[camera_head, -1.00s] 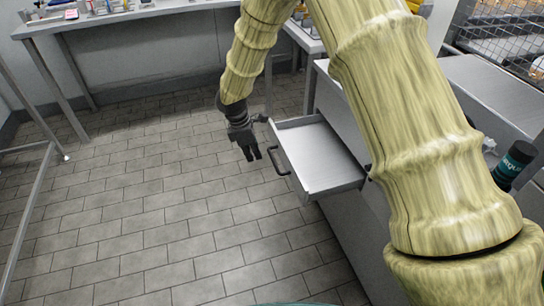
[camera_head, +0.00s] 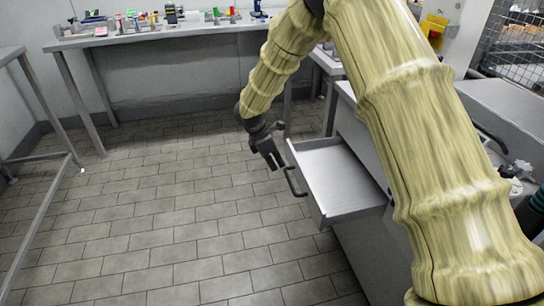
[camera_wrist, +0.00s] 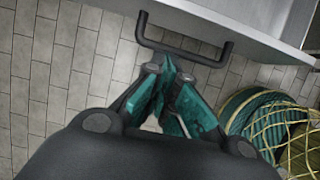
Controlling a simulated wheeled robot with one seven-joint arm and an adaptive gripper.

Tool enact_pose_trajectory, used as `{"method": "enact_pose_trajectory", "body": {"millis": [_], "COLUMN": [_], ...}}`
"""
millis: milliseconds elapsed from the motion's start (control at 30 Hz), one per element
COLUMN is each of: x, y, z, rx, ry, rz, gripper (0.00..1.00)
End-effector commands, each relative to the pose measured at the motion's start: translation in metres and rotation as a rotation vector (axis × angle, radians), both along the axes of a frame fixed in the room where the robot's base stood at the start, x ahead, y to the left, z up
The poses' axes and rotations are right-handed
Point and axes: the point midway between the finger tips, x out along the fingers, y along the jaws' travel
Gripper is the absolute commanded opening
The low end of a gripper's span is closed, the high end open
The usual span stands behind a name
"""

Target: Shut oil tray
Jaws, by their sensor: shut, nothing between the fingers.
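The oil tray is an open grey metal drawer (camera_head: 340,180), pulled out of the grey cabinet (camera_head: 368,240) and empty inside. Its dark bar handle (camera_head: 293,181) is on its front face. The handle also shows at the top of the wrist view (camera_wrist: 183,45), with the drawer front (camera_wrist: 235,22) behind it. My gripper (camera_head: 277,164) is in front of the drawer, near the handle, pointing down. In the wrist view its teal-padded fingers (camera_wrist: 172,72) are together, close to the handle, with nothing between them. Whether they touch the handle I cannot tell.
A workbench (camera_head: 160,33) with small items runs along the back wall. A metal-framed table (camera_head: 30,120) stands at the left. The tiled floor (camera_head: 150,235) in front of the drawer is clear. My base shows at the right of the wrist view.

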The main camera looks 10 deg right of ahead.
Motion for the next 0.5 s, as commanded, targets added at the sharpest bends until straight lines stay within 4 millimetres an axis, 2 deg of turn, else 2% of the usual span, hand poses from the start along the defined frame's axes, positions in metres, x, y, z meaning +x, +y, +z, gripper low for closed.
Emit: {"method": "enact_pose_trajectory", "body": {"millis": [100, 300, 500], "x": [0.0, 0.001, 0.002], "y": [-0.008, -0.034, -0.045], "z": [-0.02, -0.017, -0.016], "rx": [-0.001, 0.0, 0.0], "ry": [0.001, -0.001, 0.0], "rz": [-0.001, -0.001, -0.001], "gripper": [0.0, 0.0, 0.0]}}
